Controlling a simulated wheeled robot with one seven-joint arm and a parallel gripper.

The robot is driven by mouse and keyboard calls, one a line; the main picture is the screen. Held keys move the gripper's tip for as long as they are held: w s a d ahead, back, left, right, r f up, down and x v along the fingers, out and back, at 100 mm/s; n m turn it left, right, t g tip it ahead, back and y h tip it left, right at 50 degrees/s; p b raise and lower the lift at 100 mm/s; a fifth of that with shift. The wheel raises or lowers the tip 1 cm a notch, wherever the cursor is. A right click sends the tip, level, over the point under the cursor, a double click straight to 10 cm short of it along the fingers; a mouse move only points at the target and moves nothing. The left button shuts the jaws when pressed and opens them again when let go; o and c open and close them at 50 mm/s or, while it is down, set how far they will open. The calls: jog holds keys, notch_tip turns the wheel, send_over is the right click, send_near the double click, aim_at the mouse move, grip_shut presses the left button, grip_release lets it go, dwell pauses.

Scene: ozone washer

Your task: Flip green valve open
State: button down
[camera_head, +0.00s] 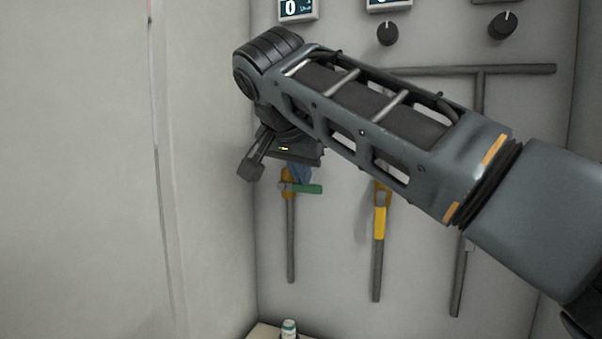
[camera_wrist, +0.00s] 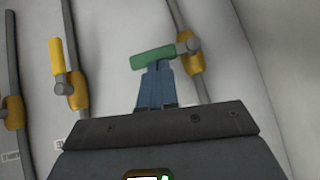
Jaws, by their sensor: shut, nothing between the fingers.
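The green valve handle (camera_head: 307,188) sticks out to the right, across its vertical pipe, from a yellow valve body (camera_head: 287,186). In the wrist view the green handle (camera_wrist: 150,58) lies crosswise, left of its yellow valve body (camera_wrist: 192,55). My gripper (camera_head: 299,176) is just above the handle in the head view. In the wrist view my gripper (camera_wrist: 158,66) has its blue fingers together and empty, with the tips at the handle's edge. I cannot tell whether they touch it. My wrist hides the pipe above the valve in the head view.
A valve with a yellow handle (camera_head: 379,223) is on the pipe to the right, its handle along the pipe. A T-shaped pipe (camera_head: 468,220) stands farther right. Black knobs (camera_head: 388,34) are above. A side wall (camera_head: 205,170) is close on the left. A small bottle (camera_head: 289,328) stands below.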

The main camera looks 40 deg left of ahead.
jog(key=shift+f, duration=0.2)
jog(key=f+y+b, duration=0.1)
jog(key=f+m+y+b, duration=0.1)
jog(key=b, duration=0.1)
jog(key=shift+d+f+g, duration=0.1)
jog(key=shift+d+g, duration=0.2)
jog(key=shift+d, duration=0.1)
jog(key=f+m+y+b, duration=0.1)
jog(key=m+y, duration=0.1)
jog(key=y, duration=0.1)
jog(key=a+f+m+y+b, duration=0.1)
jog(key=f+m+y, duration=0.1)
jog(key=y, duration=0.1)
jog(key=f+m+t+y+b, duration=0.1)
jog(key=f+m+y, duration=0.1)
jog(key=y, duration=0.1)
jog(key=shift+a+f+m+b, duration=0.2)
jog(key=shift+a+m+b, duration=0.05)
jog(key=shift+m+b, duration=0.1)
jog(key=shift+s+a+f, duration=0.15)
jog(key=shift+a+f, duration=0.05)
dwell(0.4)
